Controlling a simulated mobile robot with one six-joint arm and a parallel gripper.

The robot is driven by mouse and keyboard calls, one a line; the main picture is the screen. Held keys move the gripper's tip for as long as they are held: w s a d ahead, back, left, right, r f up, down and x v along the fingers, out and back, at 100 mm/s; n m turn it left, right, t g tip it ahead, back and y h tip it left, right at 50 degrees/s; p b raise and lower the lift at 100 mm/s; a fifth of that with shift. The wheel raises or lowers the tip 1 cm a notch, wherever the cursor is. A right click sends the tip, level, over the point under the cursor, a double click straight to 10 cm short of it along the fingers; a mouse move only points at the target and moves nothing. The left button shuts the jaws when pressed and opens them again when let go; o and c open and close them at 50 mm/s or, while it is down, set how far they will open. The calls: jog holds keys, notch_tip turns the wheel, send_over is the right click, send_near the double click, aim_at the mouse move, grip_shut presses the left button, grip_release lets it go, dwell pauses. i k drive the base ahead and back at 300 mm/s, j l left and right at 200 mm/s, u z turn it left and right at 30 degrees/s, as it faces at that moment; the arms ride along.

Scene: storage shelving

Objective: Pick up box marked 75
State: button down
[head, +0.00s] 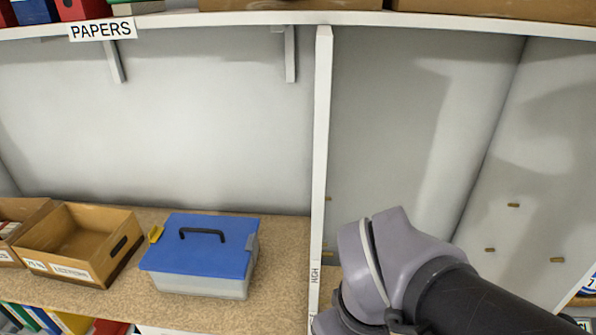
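No marking that I can read as 75 shows on any box. An open, empty-looking cardboard box (112,270) with a hand slot stands on the shelf at the left. Its front has a small label and a longer one, both too small to read. Another cardboard box (28,212) beside it is cut by the left edge. A lidded box (200,283) with a blue lid and black handle stands to their right. My arm's grey and black links fill the lower right. My gripper is outside the picture.
A white upright post (321,150) divides the shelving, left of my arm. The speckled shelf board (282,262) is clear right of the blue-lidded box. An upper shelf (180,20) carries a PAPERS sign (102,29). Coloured binders (72,322) stand below at left.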

aim_at(88, 246)
jog(key=u, duration=1.7)
jog(key=i+j+z, duration=0.1)
jog(key=i+j, duration=0.2)
jog(key=i+j+z, duration=0.15)
jog(key=i+j, duration=0.15)
jog(key=i+j+z, duration=0.1)
jog(key=i+j, duration=0.2)
jog(key=i+j+z, duration=0.15)
jog(key=j, duration=0.35)
jog(key=i+j+z, duration=0.1)
jog(key=i+j, duration=0.25)
jog(key=i+j+z, duration=0.1)
jog(key=j, duration=0.4)
jog(key=i, duration=0.1)
